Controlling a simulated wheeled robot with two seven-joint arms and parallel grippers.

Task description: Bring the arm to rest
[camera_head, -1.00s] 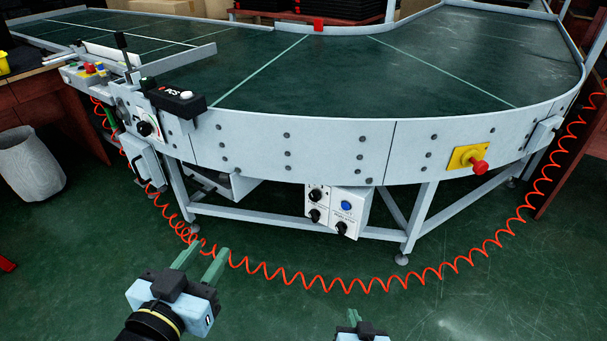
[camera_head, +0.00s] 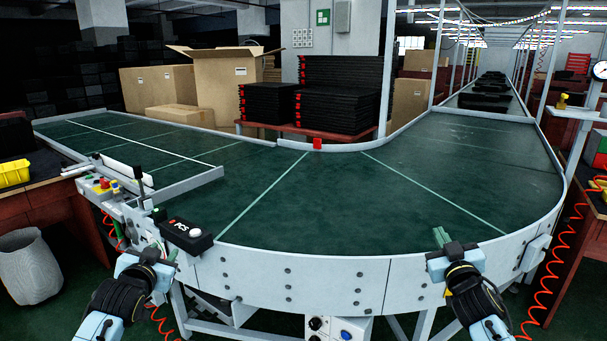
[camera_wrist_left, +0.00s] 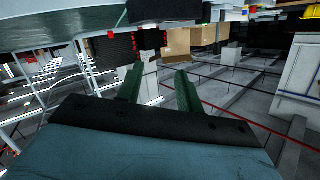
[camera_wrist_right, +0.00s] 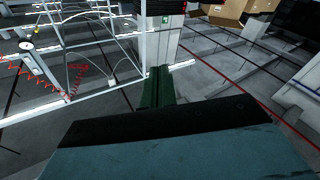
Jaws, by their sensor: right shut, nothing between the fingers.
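My left gripper (camera_head: 160,246) is in front of the conveyor's near left side, just below the black PCS box. In the left wrist view its two green fingers (camera_wrist_left: 158,90) stand apart with nothing between them. My right gripper (camera_head: 440,238) is at the conveyor's front rim, right of the middle. In the right wrist view its green fingers (camera_wrist_right: 159,85) are together and hold nothing. Both arms come in from the bottom of the head view. The curved conveyor (camera_head: 330,205) has a dark green belt that is bare near the grippers.
The black PCS box (camera_head: 187,236) sits on the conveyor's left front rim. A control panel (camera_head: 105,187) is further left, near a waste bin (camera_head: 28,266). Stacked black trays (camera_head: 340,95) and cardboard boxes (camera_head: 228,85) stand behind the belt. A red coiled hose (camera_head: 553,270) hangs at right.

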